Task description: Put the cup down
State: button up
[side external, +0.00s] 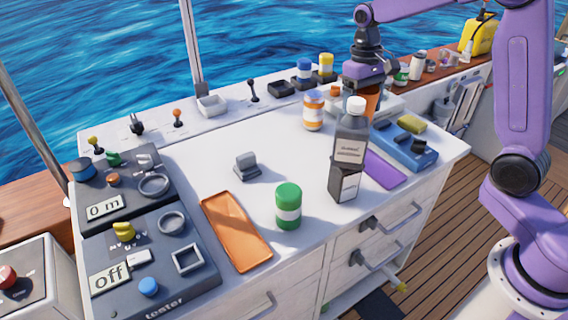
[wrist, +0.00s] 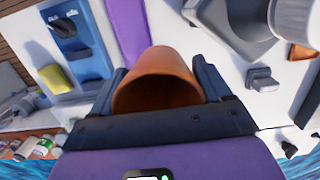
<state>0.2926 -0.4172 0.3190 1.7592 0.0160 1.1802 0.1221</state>
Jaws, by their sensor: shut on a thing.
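An orange cup (side external: 373,104) is between the fingers of my gripper (side external: 371,86), at the back right of the white counter (side external: 215,168). The dark bottle in front partly hides it in the side view. In the wrist view the cup (wrist: 157,84) fills the space between the two dark fingers, which are shut on it. Its rounded wall and shaded hollow show there. I cannot tell whether its base touches anything below.
A dark white-capped bottle (side external: 351,137) stands just in front of the cup. A green jar (side external: 288,207) and orange tray (side external: 236,231) are nearer. Clear counter lies mid-left.

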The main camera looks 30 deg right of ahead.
jog(key=w+a, duration=0.6)
jog(key=a, duration=0.5)
jog(key=shift+f, duration=0.15)
jog(key=f, duration=1)
jog(key=shift+a+f, duration=0.2)
jog(key=shift+f, duration=2.3)
jog(key=shift+f, duration=0.1)
jog(key=o, duration=1)
notch_tip(320, 180, up, 12)
jog(key=w, duration=0.1)
jog(key=shift+w, duration=0.3)
